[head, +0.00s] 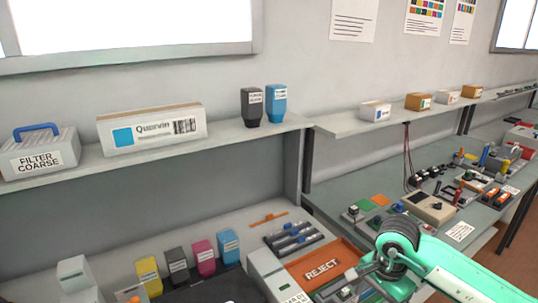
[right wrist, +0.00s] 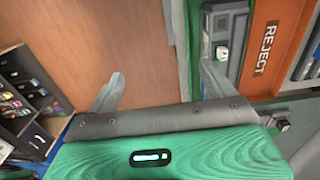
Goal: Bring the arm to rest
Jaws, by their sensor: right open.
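My right arm (head: 450,268), green with a dark grey joint, comes in from the right in the head view. Its gripper (head: 362,270) is beside the right part of the orange REJECT tray (head: 300,272). In the right wrist view the two grey fingers of the right gripper (right wrist: 160,82) stand wide apart with nothing between them. A plain brown surface shows behind them, and the REJECT tray (right wrist: 262,50) is at the upper right. My left gripper is not in view.
Yellow, black, magenta and cyan cartridges (head: 204,257) stand at the bench's left. A shelf (head: 225,142) above holds a filter box (head: 40,155), a carton (head: 150,128) and two bottles. Another bench with tools (head: 430,206) is at right. A dark compartment box (right wrist: 25,105) shows in the wrist view.

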